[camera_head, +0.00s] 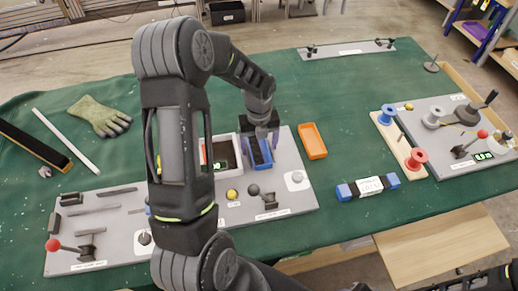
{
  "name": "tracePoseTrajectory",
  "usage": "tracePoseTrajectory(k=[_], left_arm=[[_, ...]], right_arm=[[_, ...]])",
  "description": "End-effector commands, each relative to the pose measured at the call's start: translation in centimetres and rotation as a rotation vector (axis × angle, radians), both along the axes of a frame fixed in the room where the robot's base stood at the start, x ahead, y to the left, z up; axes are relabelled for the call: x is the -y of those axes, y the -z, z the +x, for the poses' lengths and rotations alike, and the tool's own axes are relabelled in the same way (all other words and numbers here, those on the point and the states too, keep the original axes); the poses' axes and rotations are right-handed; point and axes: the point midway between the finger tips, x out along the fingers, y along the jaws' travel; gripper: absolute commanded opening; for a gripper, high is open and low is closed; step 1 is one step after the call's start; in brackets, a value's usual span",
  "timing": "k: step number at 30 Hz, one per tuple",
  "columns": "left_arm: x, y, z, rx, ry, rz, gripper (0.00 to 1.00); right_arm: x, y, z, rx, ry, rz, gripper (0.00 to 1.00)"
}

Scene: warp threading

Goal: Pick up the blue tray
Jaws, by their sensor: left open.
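The blue tray (260,157) lies on the grey fixture board (293,196), right of the white-framed box (222,141). My left gripper (260,141) is open and points down over the tray. Its fingers are at the tray's far part, and part of the tray is hidden by them. I cannot tell whether the fingers touch it. My right gripper is not in view; only a dark part of an arm shows at the lower right corner.
An orange tray (312,141) lies right of the board. A blue-ended block (368,187) and a board with blue and red spools (414,160) are farther right. A glove (100,116) lies at left. Green cloth is clear between them.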

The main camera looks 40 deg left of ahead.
Motion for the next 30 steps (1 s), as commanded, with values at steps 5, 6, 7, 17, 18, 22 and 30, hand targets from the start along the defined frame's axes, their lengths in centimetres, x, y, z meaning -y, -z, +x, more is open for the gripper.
tracePoseTrajectory(k=[5,6,7,17,18,22,30], left_arm=[[-0.01,0.00,0.00,0.000,0.000,0.000,0.78],[-0.01,-0.01,0.00,0.000,0.000,0.000,0.78],[-0.01,-0.01,-0.01,0.000,0.000,0.000,0.78],[0.00,-0.03,0.00,0.000,0.000,0.000,0.72],[0.00,-0.03,0.00,0.000,0.000,0.000,0.69],[0.00,-0.04,0.00,0.000,0.000,0.000,0.59],[0.00,-0.04,0.00,0.000,0.000,0.000,0.36]], right_arm=[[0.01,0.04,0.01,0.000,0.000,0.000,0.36],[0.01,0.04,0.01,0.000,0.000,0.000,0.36],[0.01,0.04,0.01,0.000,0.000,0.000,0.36],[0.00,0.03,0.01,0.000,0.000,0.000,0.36],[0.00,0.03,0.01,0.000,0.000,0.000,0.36],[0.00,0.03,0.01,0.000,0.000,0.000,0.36],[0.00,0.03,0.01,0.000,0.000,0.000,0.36]])
